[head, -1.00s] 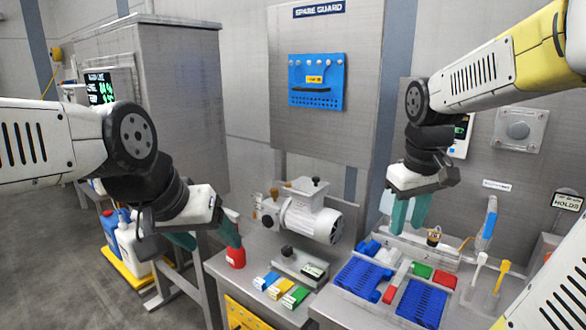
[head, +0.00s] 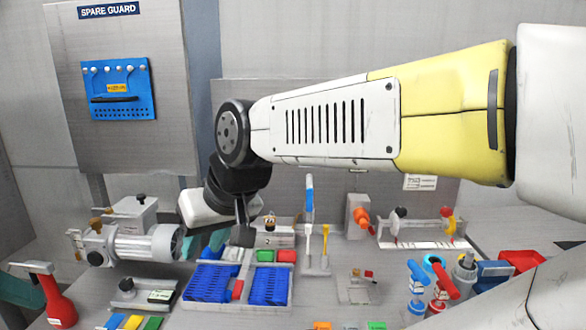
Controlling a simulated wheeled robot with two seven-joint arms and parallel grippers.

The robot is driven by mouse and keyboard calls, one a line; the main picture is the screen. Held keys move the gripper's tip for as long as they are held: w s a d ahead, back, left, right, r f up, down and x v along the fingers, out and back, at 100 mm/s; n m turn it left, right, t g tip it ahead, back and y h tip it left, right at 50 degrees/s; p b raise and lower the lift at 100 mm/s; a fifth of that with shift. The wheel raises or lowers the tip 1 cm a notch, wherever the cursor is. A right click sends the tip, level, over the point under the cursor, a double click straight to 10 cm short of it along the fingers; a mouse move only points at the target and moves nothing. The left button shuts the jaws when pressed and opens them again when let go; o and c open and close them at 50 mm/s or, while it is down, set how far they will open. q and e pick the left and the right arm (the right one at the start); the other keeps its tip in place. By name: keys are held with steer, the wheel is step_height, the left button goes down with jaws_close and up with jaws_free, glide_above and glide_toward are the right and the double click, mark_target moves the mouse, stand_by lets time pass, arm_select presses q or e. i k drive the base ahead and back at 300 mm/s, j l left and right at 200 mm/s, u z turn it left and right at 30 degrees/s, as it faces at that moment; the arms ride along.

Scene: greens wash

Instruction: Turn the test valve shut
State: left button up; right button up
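No part is clearly labelled as the test valve. A grey block with an orange knob (head: 361,217) stands at the back of the bench. To its right is a white-based rig (head: 420,228) with a red and yellow handle (head: 447,222) at its right end. My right gripper (head: 204,243) hangs to the left of both, above the back of the blue trays. Its teal fingers look apart with nothing between them, partly hidden by my wrist. Only a teal finger of my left gripper (head: 15,291) shows at the left edge, near a red-handled tool (head: 54,298).
Blue trays (head: 268,287) lie mid-bench, with a motor-like pump (head: 130,240) to their left. Upright brushes (head: 316,250) stand behind. Blue and red handled fittings (head: 440,281) and a red bin (head: 522,260) are at right. My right forearm covers much of the back wall.

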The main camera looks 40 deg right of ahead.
mark_target(309, 190)
steer(key=z, duration=1.8)
